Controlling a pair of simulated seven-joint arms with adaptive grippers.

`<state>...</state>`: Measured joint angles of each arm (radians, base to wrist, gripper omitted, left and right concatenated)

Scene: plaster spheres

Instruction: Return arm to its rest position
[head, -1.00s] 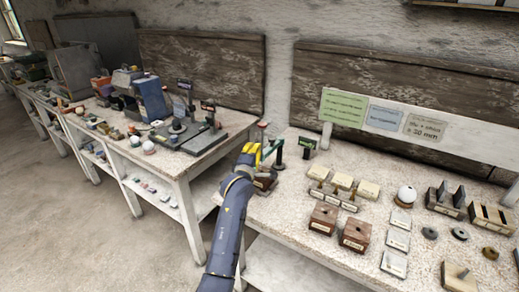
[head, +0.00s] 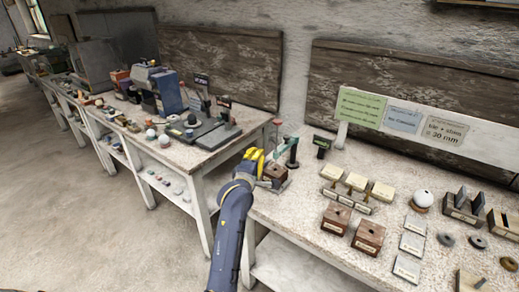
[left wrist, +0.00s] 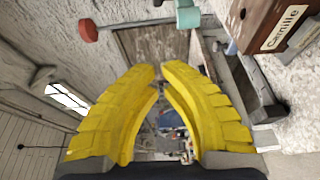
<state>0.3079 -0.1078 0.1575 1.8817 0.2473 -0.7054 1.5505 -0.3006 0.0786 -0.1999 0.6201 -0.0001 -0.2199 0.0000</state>
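My left arm (head: 230,235) reaches up from the bottom of the head view, dark blue, over the gap between the two tables. My left gripper (head: 257,155) has yellow fingers and stands at the left end of the near table, beside a small brown wooden block (head: 276,172). In the left wrist view the finger tips of this gripper (left wrist: 160,68) come almost together, with nothing between them. The right gripper is in neither view.
A green stand (head: 293,150) rises close right of the left gripper. Wooden boxes (head: 337,217), tiles and a white sphere (head: 423,197) fill the near table (head: 310,255). The left table carries a scale-like device (head: 205,130) and clutter. The floor at the left is clear.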

